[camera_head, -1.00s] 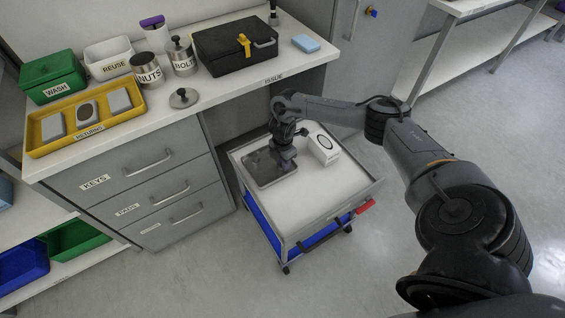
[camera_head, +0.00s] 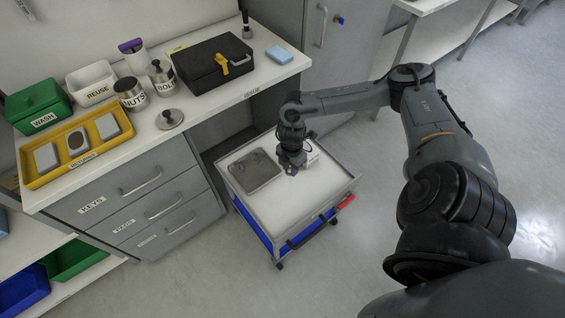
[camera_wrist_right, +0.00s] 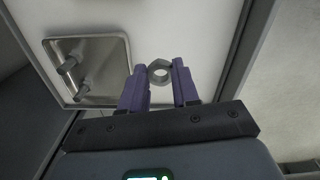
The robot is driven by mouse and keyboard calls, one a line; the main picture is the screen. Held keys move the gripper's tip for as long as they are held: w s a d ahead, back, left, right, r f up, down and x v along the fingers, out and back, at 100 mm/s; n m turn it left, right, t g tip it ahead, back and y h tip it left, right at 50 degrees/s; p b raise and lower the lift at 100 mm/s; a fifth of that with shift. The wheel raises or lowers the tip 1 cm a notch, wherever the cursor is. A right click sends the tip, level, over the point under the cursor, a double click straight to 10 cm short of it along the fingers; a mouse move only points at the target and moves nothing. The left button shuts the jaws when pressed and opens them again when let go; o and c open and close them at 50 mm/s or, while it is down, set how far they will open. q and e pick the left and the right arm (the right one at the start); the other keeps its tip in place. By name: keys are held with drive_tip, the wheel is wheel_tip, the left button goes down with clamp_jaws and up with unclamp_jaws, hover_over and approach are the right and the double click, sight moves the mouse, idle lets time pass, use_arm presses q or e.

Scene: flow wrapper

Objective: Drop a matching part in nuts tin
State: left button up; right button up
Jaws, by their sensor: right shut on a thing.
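The nuts tin (camera_head: 131,97) is a steel can labelled NUTS on the counter, with a dark, open-looking top. A loose steel lid with a knob (camera_head: 170,119) lies in front of it. My right gripper (camera_head: 292,167) is over the white cart top, just right of the metal tray (camera_head: 240,172). In the wrist view its purple fingers (camera_wrist_right: 159,80) are shut on a grey hex nut (camera_wrist_right: 159,65) at their tips. The metal tray (camera_wrist_right: 112,42) there holds two bolt-like parts (camera_wrist_right: 75,78). My left gripper is not in view.
The bolts tin (camera_head: 162,80) with a knobbed lid stands right of the nuts tin.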

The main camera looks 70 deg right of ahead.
drive_tip(key=shift+s+a+r, duration=0.1)
drive_tip(key=shift+s+r, duration=0.1)
drive_tip(key=shift+s, duration=0.2)
drive_tip(key=shift+w+a, duration=0.1)
